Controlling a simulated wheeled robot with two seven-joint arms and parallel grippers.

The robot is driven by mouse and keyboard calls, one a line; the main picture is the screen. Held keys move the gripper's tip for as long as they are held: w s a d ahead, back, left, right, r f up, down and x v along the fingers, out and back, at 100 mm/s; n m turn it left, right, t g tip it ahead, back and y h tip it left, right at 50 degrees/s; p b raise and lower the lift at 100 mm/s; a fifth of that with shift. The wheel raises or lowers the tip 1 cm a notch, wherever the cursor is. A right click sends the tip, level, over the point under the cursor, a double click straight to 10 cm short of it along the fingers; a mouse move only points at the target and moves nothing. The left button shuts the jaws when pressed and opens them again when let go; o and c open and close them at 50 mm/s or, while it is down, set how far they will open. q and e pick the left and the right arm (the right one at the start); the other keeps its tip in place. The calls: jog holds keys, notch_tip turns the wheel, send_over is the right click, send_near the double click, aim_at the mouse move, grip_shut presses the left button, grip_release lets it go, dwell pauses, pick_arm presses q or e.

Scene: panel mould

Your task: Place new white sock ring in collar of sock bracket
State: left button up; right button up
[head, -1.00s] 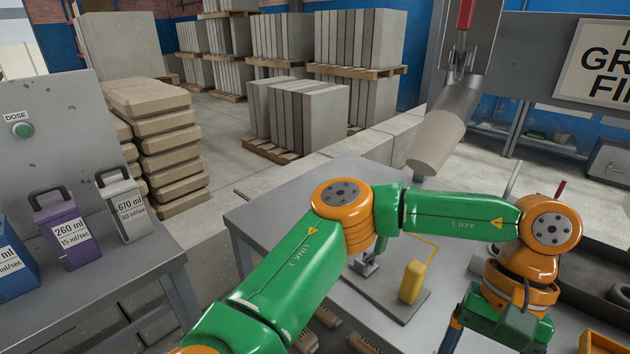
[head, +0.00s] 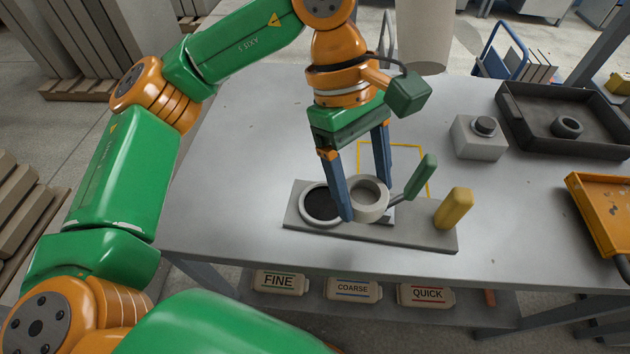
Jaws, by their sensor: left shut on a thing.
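My left gripper (head: 366,190) points down over the bracket, its blue fingers shut on a pale, thick-walled ring (head: 369,205), which looks like the white sock ring. The sock bracket (head: 400,235) is a grey plate on the table with a green-handled lever (head: 420,177) and a yellow block (head: 453,208). A round dark opening with a pale rim (head: 322,220), at the plate's left end, sits just left of the held ring. The left finger partly covers its edge. I cannot tell whether the ring touches the bracket. My right gripper is not in view.
A dark tray (head: 520,118) holding a grey ring (head: 567,127) stands at the back right, beside a grey block with a knob (head: 484,128). An orange tray (head: 603,215) is at the right edge. The table (head: 240,150) is clear left of the bracket.

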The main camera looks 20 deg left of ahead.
pick_arm(q)
jog(key=w+a+f, duration=0.1)
jog(key=a+f, duration=0.1)
jog(key=w+a+f+p, duration=0.1)
jog(key=a+f, duration=0.1)
jog(key=w+a+f, duration=0.1)
jog(key=a+f, duration=0.1)
jog(key=shift+w+a, duration=0.1)
jog(key=shift+w, duration=0.05)
jog(key=f+p, duration=0.1)
jog(key=f, duration=0.1)
jog(key=f+p, duration=0.1)
jog(key=shift+w+a+f, duration=0.15)
jog(key=shift+a+f, duration=0.05)
jog(key=shift+f, duration=0.55)
jog(key=o, duration=1.1)
jog(key=shift+r, duration=0.2)
jog(key=b+v, duration=0.2)
jog(key=v, duration=1)
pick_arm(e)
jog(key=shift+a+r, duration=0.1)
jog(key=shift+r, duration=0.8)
